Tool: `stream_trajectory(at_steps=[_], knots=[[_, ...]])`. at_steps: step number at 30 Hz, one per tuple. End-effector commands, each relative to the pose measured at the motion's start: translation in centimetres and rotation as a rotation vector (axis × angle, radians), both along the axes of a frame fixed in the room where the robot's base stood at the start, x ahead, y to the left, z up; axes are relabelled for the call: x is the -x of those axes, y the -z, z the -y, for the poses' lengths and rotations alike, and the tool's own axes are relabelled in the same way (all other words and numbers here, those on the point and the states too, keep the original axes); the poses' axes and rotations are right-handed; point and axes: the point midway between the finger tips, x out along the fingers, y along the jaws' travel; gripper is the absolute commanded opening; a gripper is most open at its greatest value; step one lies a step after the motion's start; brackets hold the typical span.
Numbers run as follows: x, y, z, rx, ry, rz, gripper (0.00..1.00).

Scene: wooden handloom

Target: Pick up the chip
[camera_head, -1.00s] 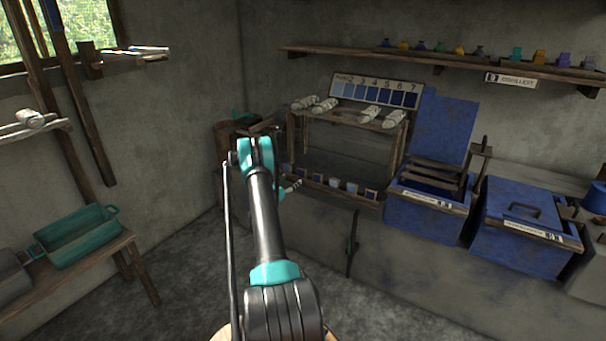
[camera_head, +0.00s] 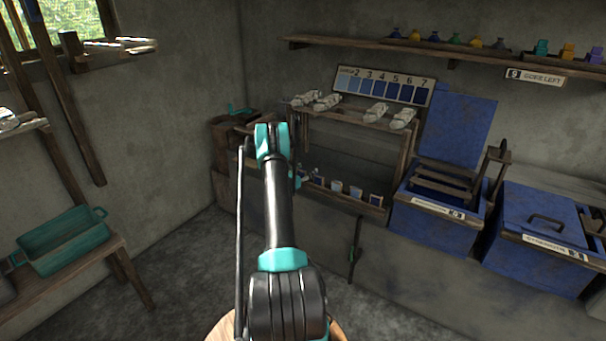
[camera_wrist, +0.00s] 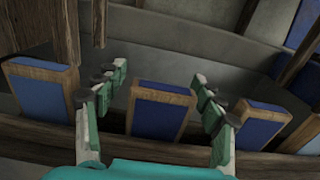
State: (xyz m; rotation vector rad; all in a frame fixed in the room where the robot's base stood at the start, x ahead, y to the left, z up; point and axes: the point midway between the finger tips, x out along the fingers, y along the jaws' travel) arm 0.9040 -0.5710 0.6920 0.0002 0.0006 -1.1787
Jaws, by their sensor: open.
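Several small chips with blue faces and wooden edges stand in a row on the low ledge of a wooden rack. In the head view, chips (camera_head: 355,191) show right of my gripper (camera_head: 304,178); my arm hides the row's left end.
The rack (camera_head: 402,150) carries pale bundles and a numbered blue colour chart (camera_head: 383,86) above. Blue bins (camera_head: 435,225) stand to its right. A teal tray (camera_head: 65,240) is on a bench at the left. A long shelf (camera_head: 460,58) with small coloured items runs above.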

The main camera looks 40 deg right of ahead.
Motion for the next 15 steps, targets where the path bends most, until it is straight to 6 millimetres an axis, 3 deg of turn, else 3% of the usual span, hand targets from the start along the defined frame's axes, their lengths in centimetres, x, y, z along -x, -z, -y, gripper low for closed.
stream_trajectory(at_steps=[7, 15], knots=[[0.09, -0.01, 0.11, 0.000, 0.000, 0.000, 0.69], [0.09, 0.00, 0.10, 0.000, 0.000, 0.000, 0.37]])
